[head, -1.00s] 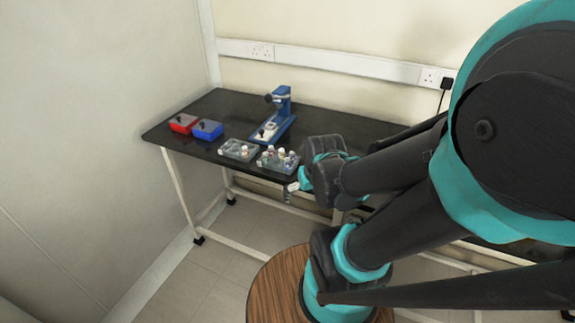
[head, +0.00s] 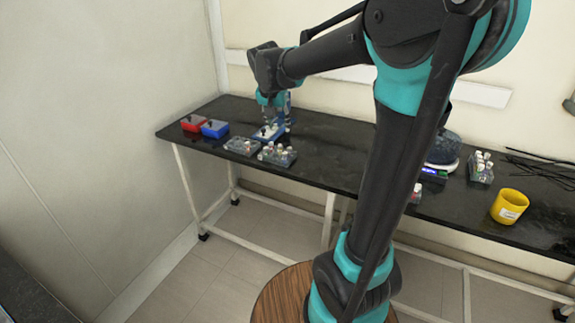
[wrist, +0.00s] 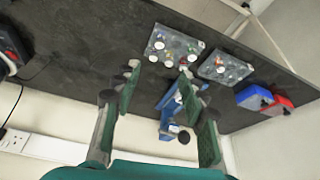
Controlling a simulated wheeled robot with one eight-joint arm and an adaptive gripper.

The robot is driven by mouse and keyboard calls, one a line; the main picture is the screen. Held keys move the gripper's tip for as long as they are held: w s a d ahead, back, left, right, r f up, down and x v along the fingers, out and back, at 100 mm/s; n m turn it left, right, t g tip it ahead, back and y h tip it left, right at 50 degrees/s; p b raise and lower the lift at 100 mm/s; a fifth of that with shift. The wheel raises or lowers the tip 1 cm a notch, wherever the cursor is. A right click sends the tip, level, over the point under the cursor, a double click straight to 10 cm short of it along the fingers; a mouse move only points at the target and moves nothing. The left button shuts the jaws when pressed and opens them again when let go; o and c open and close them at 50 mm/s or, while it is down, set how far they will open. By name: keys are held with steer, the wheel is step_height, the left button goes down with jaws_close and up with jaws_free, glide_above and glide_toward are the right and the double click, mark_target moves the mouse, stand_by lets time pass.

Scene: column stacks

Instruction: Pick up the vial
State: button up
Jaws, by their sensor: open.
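Several small vials with mostly white caps stand in two clear racks; the frames do not show which is the one meant. The right-hand rack (head: 279,161) holds vials (head: 281,149) near the table's front edge. The left-hand rack (head: 238,149) also holds a few. In the wrist view the fuller rack (wrist: 158,38) and the other rack (wrist: 222,72) lie beyond the fingertips. My gripper (wrist: 160,72) is open, with nothing seen between its fingers. In the head view my gripper (head: 272,112) hangs over the blue stand, behind the racks, and partly hides it.
The blue stand (head: 277,130) is an upright obstacle close to my gripper. Red (head: 192,124) and blue (head: 214,129) boxes sit at the left end of the dark table (head: 330,150). A yellow cup (head: 509,207) and another vial rack (head: 480,170) stand at right.

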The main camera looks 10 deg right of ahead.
mark_target(284, 153)
steer(key=x, duration=1.7)
steer(key=shift+f, duration=0.15)
steer(key=shift+c, duration=0.3)
steer(key=c, duration=0.9)
